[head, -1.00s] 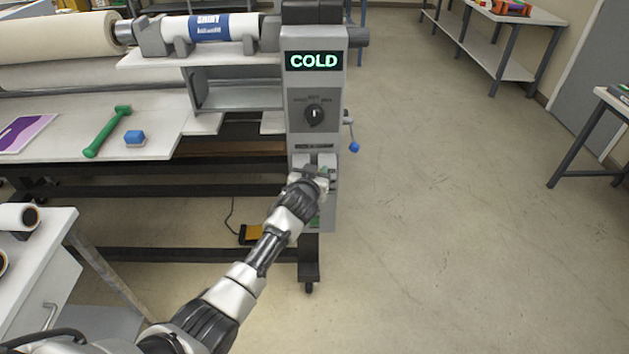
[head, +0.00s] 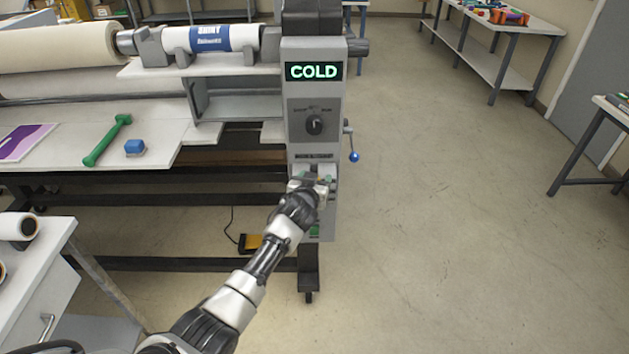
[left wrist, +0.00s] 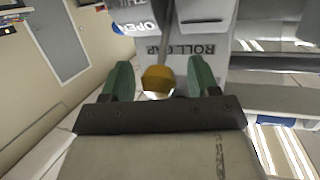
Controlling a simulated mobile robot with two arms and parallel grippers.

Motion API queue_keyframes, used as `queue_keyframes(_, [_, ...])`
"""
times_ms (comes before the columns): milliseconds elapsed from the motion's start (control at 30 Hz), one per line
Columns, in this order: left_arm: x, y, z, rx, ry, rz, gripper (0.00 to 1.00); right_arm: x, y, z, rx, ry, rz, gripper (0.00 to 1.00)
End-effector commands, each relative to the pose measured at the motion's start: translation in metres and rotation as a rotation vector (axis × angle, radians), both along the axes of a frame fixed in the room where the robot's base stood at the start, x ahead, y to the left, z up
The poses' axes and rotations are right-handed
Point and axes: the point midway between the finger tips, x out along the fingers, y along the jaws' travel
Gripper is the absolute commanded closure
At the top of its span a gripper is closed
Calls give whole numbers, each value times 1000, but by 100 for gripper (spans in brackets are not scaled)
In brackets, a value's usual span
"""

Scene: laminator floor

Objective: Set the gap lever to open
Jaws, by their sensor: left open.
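The roll gap lever shows in the left wrist view as a gold knob (left wrist: 157,78) on a thin stem, in front of the grey machine face. The words "ROLL GAP" and "OPEN" are printed upside down behind it. My left gripper (left wrist: 160,80) is open. Its two green fingers stand on either side of the knob, with a visible space on each side. In the head view my left gripper (head: 316,181) is at the lower front of the grey control post (head: 315,103) and hides the lever. My right gripper is not in view.
A "COLD" display (head: 314,71) and a black dial (head: 314,125) are above my gripper. A crank with a blue knob (head: 353,157) sticks out at the post's right.

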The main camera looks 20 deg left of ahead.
Motion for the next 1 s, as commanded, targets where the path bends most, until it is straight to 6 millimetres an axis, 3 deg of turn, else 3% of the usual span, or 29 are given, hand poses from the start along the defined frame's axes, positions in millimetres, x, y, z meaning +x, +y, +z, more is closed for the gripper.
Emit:
queue_keyframes(267, [-17, 0, 2, 0, 1, 0, 40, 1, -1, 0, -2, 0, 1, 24])
queue_keyframes(700, [-85, -1, 19, 0, 0, -1, 40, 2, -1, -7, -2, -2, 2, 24])
queue_keyframes(1000, [-104, -1, 25, 0, 1, 0, 40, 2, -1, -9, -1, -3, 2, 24])
